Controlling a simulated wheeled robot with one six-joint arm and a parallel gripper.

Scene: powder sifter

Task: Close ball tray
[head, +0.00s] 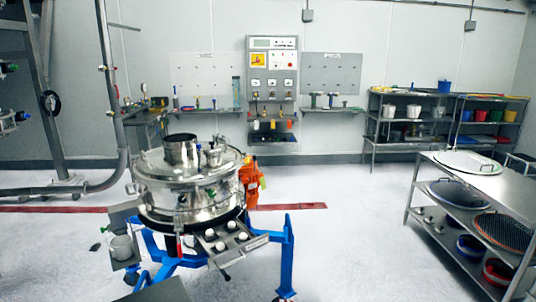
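The powder sifter (188,190) is a round, shiny steel drum on a blue wheeled frame (288,255), left of centre in the head view. The ball tray (252,243) is a grey metal tray at the sifter's lower front right. It sticks out from under the drum, with several pale balls (220,246) in it. A small dark handle or knob (226,276) hangs near its front end. How far the tray reaches under the drum is hidden. My gripper is not in view.
A steel outlet chute with a pale container (121,247) is at the sifter's left. An orange motor (250,180) is behind its right side. A steel rack (480,185) with sieves stands at the right. The floor between sifter and rack is clear.

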